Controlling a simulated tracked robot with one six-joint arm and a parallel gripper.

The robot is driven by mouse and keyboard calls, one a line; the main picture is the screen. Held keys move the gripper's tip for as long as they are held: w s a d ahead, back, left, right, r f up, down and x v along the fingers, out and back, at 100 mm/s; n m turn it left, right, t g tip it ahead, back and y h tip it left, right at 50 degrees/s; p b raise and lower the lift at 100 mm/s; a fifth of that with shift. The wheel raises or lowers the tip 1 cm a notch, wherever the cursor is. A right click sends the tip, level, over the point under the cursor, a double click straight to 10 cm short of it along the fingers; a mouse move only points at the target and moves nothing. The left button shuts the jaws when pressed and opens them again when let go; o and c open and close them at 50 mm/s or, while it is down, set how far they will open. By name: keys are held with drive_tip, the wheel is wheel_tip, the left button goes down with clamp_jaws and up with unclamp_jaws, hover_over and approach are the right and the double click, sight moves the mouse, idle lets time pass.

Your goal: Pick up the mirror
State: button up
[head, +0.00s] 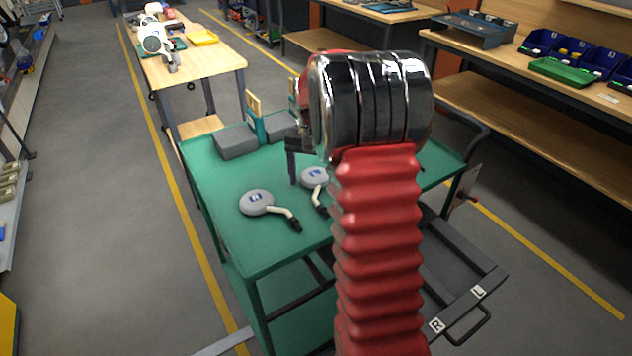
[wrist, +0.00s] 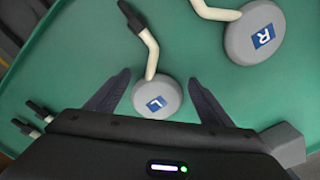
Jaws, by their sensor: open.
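Two grey round mirrors with bent cream stems and black ends lie on a green cart top (head: 215,185). The mirror labelled L (wrist: 157,101) is between my gripper's fingers in the wrist view; it also shows in the head view (head: 315,179), partly hidden by my arm. The mirror labelled R (wrist: 254,34) is at the upper right of the wrist view and lies left of the other in the head view (head: 256,203). My gripper (wrist: 160,79) is open, one dark finger on each side of the L mirror, holding nothing. I cannot tell the height gap exactly.
Grey blocks (head: 236,142) and a teal holder with wooden parts stand at the cart's back edge. A dark tray with R and L labels (head: 470,285) is right of the cart. Wooden benches stand behind and right. The cart's front left is clear.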

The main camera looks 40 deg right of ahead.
drive_tip(key=shift+f, duration=0.55)
clamp_jaws()
idle(0.9)
